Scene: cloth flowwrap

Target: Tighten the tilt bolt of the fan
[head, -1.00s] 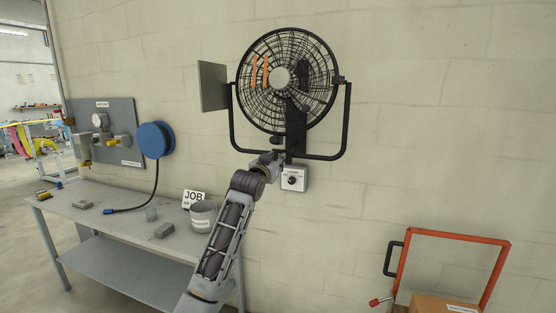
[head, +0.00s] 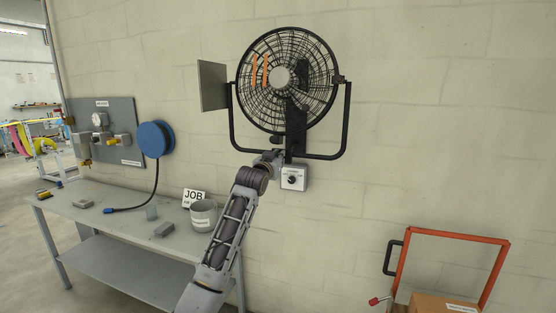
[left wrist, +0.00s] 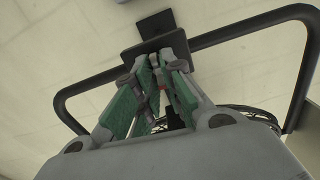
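The black wall fan (head: 283,72) hangs in a U-shaped bracket (head: 347,120) on the block wall. My left arm rises from below, and its gripper (head: 277,146) is at the bottom of the bracket, beside the fan's mount. In the left wrist view, my left gripper (left wrist: 160,80) has its two green-padded fingers on either side of a narrow gap, in front of the bracket's dark mounting plate (left wrist: 160,43). A small part with a red spot (left wrist: 163,86) shows between the fingers. I cannot tell whether the pads touch it. The tilt bolt is not clearly visible. My right gripper is out of view.
A switch box (head: 293,179) is on the wall just below the bracket. A flat grey panel (head: 213,86) stands left of the fan. A workbench (head: 100,208) with a bucket (head: 203,215) is at left. An orange-framed cart (head: 455,236) stands at lower right.

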